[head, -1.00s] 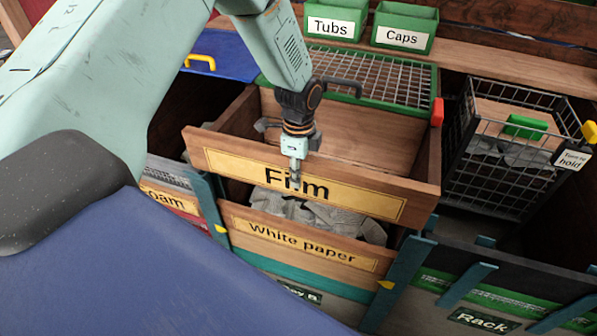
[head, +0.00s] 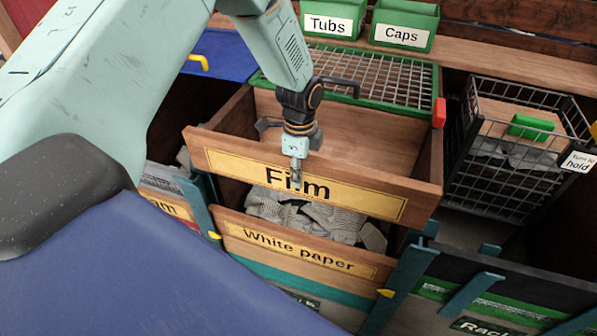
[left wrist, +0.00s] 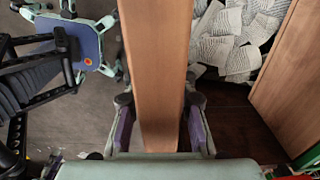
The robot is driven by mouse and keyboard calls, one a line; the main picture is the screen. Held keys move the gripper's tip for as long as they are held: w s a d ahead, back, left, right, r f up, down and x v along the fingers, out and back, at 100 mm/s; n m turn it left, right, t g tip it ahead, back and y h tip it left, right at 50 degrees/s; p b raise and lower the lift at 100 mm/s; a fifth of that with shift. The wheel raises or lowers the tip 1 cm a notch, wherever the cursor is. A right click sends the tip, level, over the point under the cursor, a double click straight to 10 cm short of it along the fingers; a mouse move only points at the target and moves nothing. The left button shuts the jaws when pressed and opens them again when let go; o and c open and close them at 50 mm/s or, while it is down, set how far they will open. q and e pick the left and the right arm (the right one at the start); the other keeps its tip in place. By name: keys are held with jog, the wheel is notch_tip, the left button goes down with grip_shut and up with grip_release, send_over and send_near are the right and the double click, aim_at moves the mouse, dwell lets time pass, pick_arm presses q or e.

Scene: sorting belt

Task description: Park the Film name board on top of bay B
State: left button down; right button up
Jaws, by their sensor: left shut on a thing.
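The Film name board (head: 355,192), a wooden board with a yellow label, is held above the bay front, nearly level and slightly tilted in the picture. My left gripper (head: 296,160) is shut on its upper edge near the middle, covering part of the word. In the left wrist view the wooden board (left wrist: 155,75) runs between the two purple finger pads (left wrist: 160,132). Below it the White paper board (head: 300,250) fronts the bay; a gap with grey paper (head: 310,218) shows between the boards. The bay's small plate (head: 298,296) is cut off by my body. My right gripper is out of view.
A wire basket (head: 500,180) stands at right. Blue-green posts (head: 405,285) flank the bay. A Foam board (head: 165,207) is partly hidden at left.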

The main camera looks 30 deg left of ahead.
aim_at(298, 196)
pick_arm(q)
jog(key=shift+w, duration=0.15)
jog(key=shift+s+r, duration=0.35)
jog(key=shift+s, duration=0.25)
jog(key=shift+w+d+f+p, duration=0.1)
jog(key=shift+w+f+p, duration=0.05)
jog(key=shift+p, duration=0.15)
jog(key=shift+w+f, duration=0.15)
jog(key=shift+s+f, duration=0.2)
notch_tip(298, 196, down, 6)
jog(key=b, duration=0.4)
jog(key=shift+w+f+b, duration=0.1)
jog(key=shift+b, duration=0.25)
jog(key=shift+s+f+b, duration=0.2)
jog(key=shift+f+b, duration=0.35)
jog(key=shift+f, duration=0.1)
jog(key=shift+w+f+b, duration=0.15)
jog(key=shift+f+b, duration=1.4)
jog(key=shift+f, duration=0.6)
jog(key=shift+w+f+b, duration=0.1)
jog(key=shift+f+b, duration=1.4)
jog(key=shift+f, duration=0.6)
jog(key=shift+r, duration=0.1)
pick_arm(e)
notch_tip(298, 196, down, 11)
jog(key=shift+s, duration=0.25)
